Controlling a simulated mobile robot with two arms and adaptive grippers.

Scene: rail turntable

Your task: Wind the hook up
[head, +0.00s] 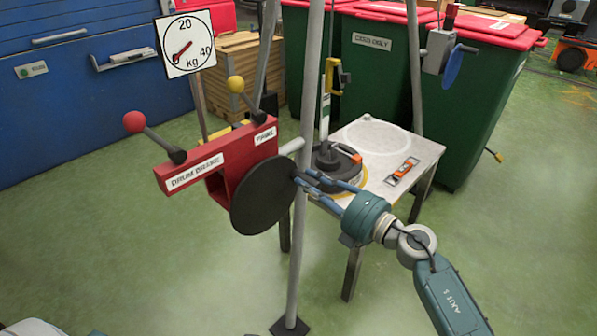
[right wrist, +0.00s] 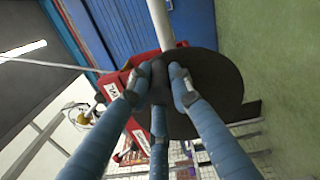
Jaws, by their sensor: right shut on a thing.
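A red winch frame (head: 227,160) labelled DRUM BRAKE and PAWL is fixed at a grey post. It has a red-knobbed lever (head: 134,122) and a yellow-knobbed lever (head: 236,85). A large black disc (head: 262,205) faces my side of it. My right gripper (head: 301,180) is shut on a dark crank grip (right wrist: 158,82) at the disc's right edge; the fingers partly hide the grip. A yellow piece (head: 334,76), which looks like the hook, hangs above a small table. A dark round weight (head: 335,161) stands on the table below it. My left gripper is not in view.
A kg dial (head: 186,45) stands behind the winch. A blue wheel (head: 453,65) is at the right.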

